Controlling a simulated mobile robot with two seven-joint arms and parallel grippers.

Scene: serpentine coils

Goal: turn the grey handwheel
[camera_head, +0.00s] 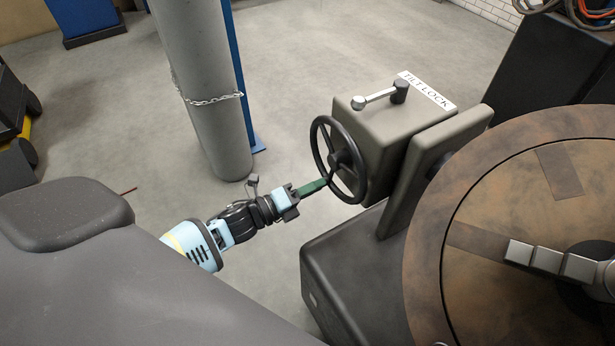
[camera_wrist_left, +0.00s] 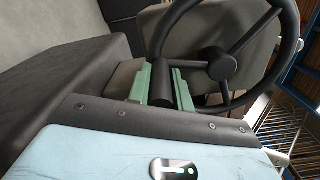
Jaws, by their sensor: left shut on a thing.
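The grey handwheel (camera_head: 341,159) is a dark ring with spokes and a hub on the side of a grey box. In the left wrist view the handwheel (camera_wrist_left: 222,66) fills the upper right, its rim partly cut off. My left gripper (camera_head: 323,184) comes in from the lower left to the wheel's lower rim. Its green fingers stand on either side of a dark cylindrical grip (camera_wrist_left: 161,82) beside the rim, and they are shut on it. The grip's lower end is hidden behind my gripper. My right gripper is not in view.
A crank lever (camera_head: 378,97) sits on the box beside a "TILT LOCK" label (camera_head: 427,90). A large round brown table (camera_head: 520,185) stands at the right. Open floor lies behind the wheel.

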